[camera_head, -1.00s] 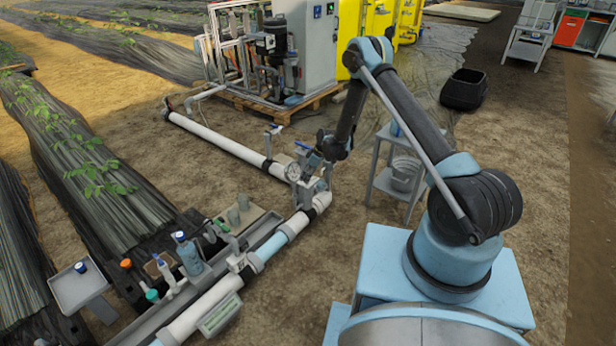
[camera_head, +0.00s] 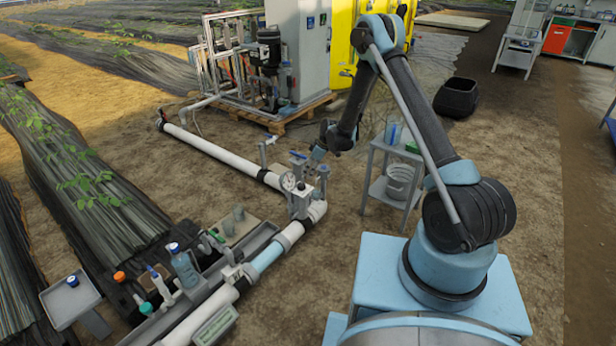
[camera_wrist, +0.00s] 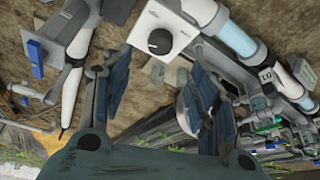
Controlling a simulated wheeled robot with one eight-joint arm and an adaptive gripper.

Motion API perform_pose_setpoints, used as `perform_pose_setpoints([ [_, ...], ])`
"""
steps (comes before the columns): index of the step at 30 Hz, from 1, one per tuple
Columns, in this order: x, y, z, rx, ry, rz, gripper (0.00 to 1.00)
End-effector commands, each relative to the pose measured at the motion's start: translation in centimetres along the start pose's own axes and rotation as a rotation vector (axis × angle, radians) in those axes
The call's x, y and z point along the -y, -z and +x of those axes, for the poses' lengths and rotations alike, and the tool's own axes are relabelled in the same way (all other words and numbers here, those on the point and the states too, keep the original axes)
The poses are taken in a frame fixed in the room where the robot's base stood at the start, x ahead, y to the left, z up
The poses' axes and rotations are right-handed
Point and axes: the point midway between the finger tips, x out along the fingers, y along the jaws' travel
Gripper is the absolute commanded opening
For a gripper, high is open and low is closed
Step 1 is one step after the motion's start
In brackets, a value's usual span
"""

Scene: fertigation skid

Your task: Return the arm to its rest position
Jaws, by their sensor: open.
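My gripper (camera_head: 319,152) hangs at the end of my arm in the head view, above and just behind the pipe corner with the gauge (camera_head: 288,181). It looks clear of the pipe. In the wrist view my gripper (camera_wrist: 150,105) has its two dark fingers spread wide, with nothing held between them. A white square block with a black knob (camera_wrist: 160,41) shows beyond the fingers there. My arm rises from its blue base at the right and bends at a high elbow.
A grey stand with a bucket (camera_head: 400,180) is close to the right of my gripper. Bottles, including a blue-capped one (camera_head: 185,265), stand by the front pipe. A black bin (camera_head: 456,98) sits behind.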

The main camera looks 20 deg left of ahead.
Motion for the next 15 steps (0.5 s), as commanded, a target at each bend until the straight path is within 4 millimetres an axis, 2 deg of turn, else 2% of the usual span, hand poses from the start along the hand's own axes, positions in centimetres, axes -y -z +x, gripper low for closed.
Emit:
perform_pose_setpoints([
  [6,-0.03,-0.02,-1.19,0.0,0.0,0.001,0.55],
  [15,-0.02,-0.02,-1.29,0.0,0.0,0.0,0.55],
])
